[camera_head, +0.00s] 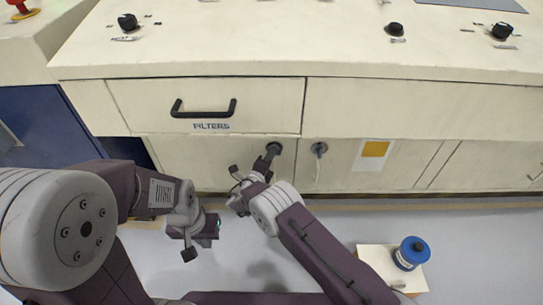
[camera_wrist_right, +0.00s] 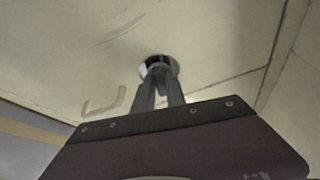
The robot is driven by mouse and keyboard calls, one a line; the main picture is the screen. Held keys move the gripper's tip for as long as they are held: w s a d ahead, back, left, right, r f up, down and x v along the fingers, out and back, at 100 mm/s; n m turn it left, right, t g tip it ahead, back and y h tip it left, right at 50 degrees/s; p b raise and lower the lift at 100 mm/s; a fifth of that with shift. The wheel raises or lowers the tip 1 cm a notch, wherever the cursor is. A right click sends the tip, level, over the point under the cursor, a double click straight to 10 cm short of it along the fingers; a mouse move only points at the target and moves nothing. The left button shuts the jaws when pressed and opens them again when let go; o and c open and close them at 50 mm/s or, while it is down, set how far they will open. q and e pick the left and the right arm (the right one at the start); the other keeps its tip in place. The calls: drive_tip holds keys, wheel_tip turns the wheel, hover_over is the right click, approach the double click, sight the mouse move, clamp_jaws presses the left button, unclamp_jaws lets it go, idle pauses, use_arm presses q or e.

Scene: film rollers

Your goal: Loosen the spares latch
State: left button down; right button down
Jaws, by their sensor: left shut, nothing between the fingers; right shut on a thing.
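A round grey latch (camera_head: 274,147) sits on the cream lower cabinet panel, below the drawer marked FILTERS. My right gripper (camera_head: 267,162) reaches up to this latch and is shut on it. In the right wrist view the two fingers (camera_wrist_right: 160,82) meet at the round latch (camera_wrist_right: 162,66), and they hide part of it. A second grey latch (camera_head: 319,148) is on the panel just to the right, untouched. I cannot read a spares label on either. My left gripper (camera_head: 200,238) is shut and empty, low over the floor to the left of the right gripper.
The FILTERS drawer (camera_head: 203,105) is closed, with a black handle (camera_head: 204,108). A yellow-marked label (camera_head: 374,152) is on the panel to the right. A blue canister (camera_head: 411,253) stands on a small pale platform (camera_head: 374,256) at the lower right. Black knobs are on the countertop (camera_head: 260,45).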

drive_tip(key=shift+f+n, duration=0.1)
drive_tip(key=shift+n, duration=0.4)
drive_tip(key=shift+t, duration=0.3)
drive_tip(key=c, duration=1.4)
unclamp_jaws()
drive_tip(key=shift+a, duration=0.1)
drive_tip(key=p+v, duration=0.4)
drive_tip(key=v, duration=0.5)
drive_tip(key=shift+p, duration=0.4)
